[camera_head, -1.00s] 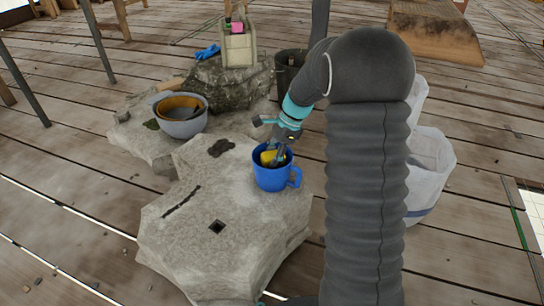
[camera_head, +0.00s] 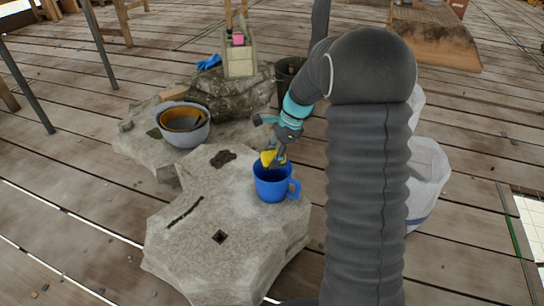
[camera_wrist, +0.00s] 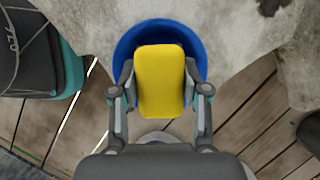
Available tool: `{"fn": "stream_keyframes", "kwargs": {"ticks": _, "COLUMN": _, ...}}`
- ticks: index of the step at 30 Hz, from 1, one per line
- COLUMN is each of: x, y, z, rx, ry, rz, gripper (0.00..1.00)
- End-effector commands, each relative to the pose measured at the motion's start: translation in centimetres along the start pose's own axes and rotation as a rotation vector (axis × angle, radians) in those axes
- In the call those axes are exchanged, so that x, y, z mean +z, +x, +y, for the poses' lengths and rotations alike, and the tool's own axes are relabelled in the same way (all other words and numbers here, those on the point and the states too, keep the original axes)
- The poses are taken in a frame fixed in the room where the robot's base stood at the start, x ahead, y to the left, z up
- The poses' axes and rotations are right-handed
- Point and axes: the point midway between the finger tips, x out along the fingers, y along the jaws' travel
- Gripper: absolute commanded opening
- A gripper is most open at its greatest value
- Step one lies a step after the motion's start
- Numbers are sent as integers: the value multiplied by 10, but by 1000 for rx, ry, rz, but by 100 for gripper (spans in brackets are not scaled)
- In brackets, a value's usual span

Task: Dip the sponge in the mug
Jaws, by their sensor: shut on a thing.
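A yellow sponge (camera_wrist: 161,82) is held between the two fingers of my gripper (camera_wrist: 160,90), which is shut on it. The blue mug (camera_head: 272,185) stands upright near the right edge of the pale stone block, its handle to the right. In the head view the sponge (camera_head: 267,158) is at the mug's mouth, its top standing above the rim. In the wrist view the blue mug (camera_wrist: 126,48) shows around and behind the sponge. I cannot tell how much of the sponge is inside. The mug's contents are hidden.
The stone block (camera_head: 205,265) has a small square hole and a slot. Behind it, nested bowls (camera_head: 182,132) sit on another stone. A bucket (camera_head: 290,80) and a white sack (camera_head: 428,175) stand on the plank floor. Blue gloves (camera_head: 208,62) lie farther back.

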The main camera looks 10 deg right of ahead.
Motion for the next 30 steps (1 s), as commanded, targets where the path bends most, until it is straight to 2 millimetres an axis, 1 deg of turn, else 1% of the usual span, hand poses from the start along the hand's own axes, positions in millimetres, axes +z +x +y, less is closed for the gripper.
{"fn": "stream_keyframes", "kwargs": {"ticks": 1, "x": 3, "y": -8, "z": 0, "rx": 0, "ry": 0, "rz": 0, "gripper": 11}}
{"fn": "stream_keyframes", "kwargs": {"ticks": 18, "x": 21, "y": -51, "z": 0, "rx": 0, "ry": 0, "rz": 0, "gripper": 11}}
{"fn": "stream_keyframes", "kwargs": {"ticks": 30, "x": 21, "y": -50, "z": 0, "rx": 0, "ry": 0, "rz": 0, "gripper": 11}}
